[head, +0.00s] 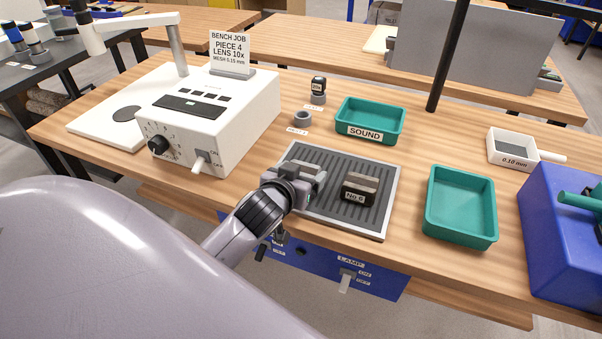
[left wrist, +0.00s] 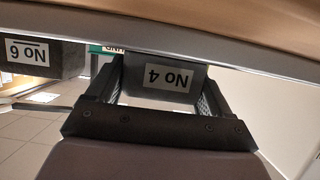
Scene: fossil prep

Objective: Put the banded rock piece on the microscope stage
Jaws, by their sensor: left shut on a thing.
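My left gripper (head: 314,179) is over the left part of the grey ribbed tray (head: 384,226). It is shut on a rock piece labelled No 4 (left wrist: 166,77), which shows between the two fingers in the left wrist view. In the head view the gripper mostly hides this piece, and I cannot make out its banding. The microscope (head: 219,115) stands to the left, with a white base plate and a dark round stage (head: 127,114) under its lens arm. My right gripper is not in view.
A second piece, No 6 (head: 358,188), sits on the tray just right of my gripper. A green SOUND bin (head: 371,132) is behind, another green bin (head: 460,232) to the right. A sieve (head: 512,161) and blue box (head: 550,238) stand farther right.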

